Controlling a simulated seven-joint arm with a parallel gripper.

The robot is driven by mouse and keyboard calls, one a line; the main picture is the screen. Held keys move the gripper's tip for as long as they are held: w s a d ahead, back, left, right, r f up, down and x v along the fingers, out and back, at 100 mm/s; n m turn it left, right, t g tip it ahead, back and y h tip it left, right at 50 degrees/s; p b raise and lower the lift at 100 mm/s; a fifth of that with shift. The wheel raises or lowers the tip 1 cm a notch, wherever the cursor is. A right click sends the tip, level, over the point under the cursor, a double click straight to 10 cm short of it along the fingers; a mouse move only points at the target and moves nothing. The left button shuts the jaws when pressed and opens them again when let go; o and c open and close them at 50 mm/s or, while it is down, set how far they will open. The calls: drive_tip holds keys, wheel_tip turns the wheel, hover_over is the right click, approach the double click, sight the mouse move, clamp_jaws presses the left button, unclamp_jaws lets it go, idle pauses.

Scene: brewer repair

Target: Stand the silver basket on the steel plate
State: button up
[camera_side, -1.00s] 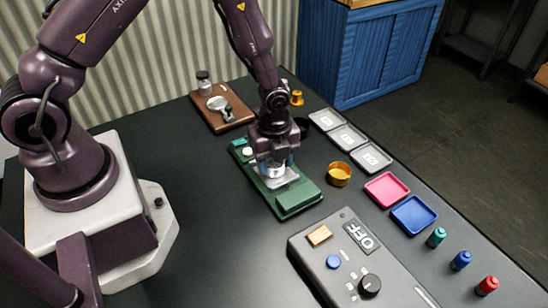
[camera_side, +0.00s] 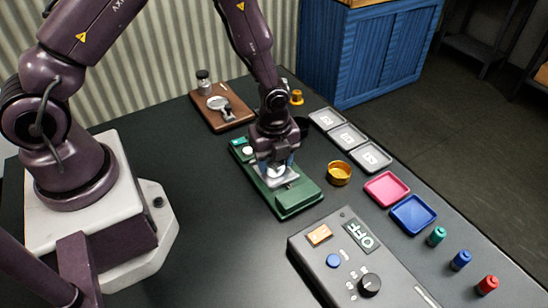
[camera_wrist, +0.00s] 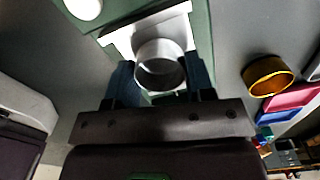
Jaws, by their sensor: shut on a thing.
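My gripper (camera_side: 276,166) is over the green device (camera_side: 298,198), fingers pointing down. In the wrist view its two blue fingers (camera_wrist: 160,82) are shut on the silver basket (camera_wrist: 158,52), a short round metal cup, one finger on each side. The steel plate (camera_wrist: 118,38) is bright and square and lies under the basket on the green device; it also shows in the side view (camera_side: 284,181). The basket is at or just above the plate; I cannot tell whether they touch. In the side view the fingers largely hide the basket.
A gold basket (camera_side: 339,173) stands right of the green device. Grey numbered trays (camera_side: 348,137), a pink tray (camera_side: 386,188) and a blue tray (camera_side: 413,214) line the right side. A control box (camera_side: 350,262) is in front. A brown board (camera_side: 222,107) lies behind.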

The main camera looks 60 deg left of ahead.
drive_tip(key=shift+f, duration=0.1)
drive_tip(key=o, duration=1.4)
drive_tip(key=shift+r, duration=3.5)
